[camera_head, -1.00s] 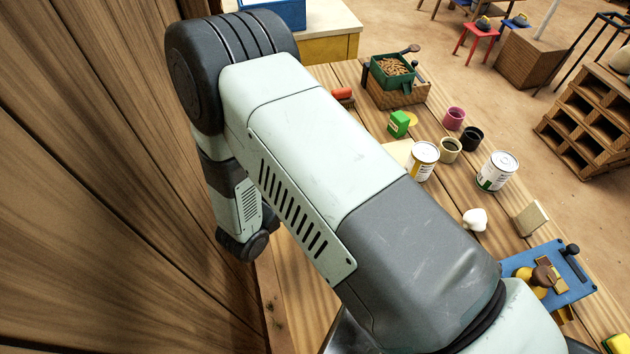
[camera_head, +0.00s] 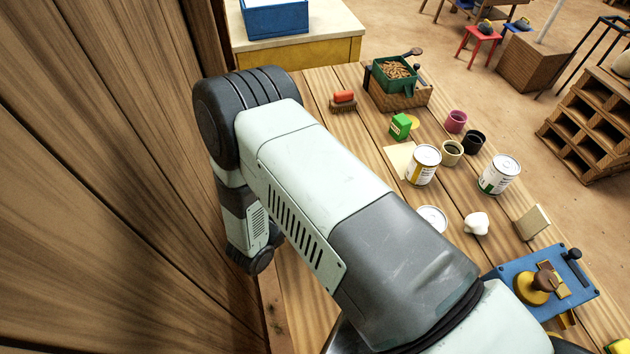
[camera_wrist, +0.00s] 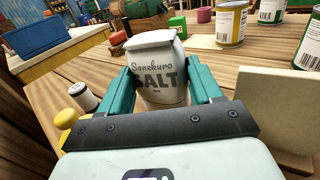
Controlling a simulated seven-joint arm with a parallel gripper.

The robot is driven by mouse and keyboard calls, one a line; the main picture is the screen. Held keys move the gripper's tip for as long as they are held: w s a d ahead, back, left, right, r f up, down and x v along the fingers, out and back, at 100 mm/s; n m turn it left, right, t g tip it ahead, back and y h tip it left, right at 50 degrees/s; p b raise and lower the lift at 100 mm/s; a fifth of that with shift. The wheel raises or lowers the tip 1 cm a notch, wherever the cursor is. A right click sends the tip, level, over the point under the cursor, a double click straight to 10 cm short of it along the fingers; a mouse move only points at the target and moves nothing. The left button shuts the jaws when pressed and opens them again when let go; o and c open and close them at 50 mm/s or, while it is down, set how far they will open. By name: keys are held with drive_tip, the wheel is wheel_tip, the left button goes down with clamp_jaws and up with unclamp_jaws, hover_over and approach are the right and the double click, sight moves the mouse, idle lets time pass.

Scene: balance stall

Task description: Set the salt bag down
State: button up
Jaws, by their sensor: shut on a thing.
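The salt bag (camera_wrist: 158,72) is white with dark "Sanekuro SALT" lettering and a folded top. It is nearly upright in the wrist view. My gripper (camera_wrist: 161,80) is shut on it, with a teal finger against each side. The bag's lower end is hidden behind the gripper's dark crossbar, so I cannot tell whether it touches the wooden table (camera_wrist: 120,66). In the head view my arm hides the gripper and the bag.
In the wrist view, a tan block (camera_wrist: 275,105) stands close right and a small white jar (camera_wrist: 82,96) left. In the head view, paint cans (camera_head: 423,166), a white disc (camera_head: 432,218), a white lump (camera_head: 476,224) and a blue device (camera_head: 515,282) occupy the right; a brush (camera_head: 343,103) lies farther back.

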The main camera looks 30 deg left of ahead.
drive_tip(key=shift+f, duration=0.25)
drive_tip(key=o, duration=1.4)
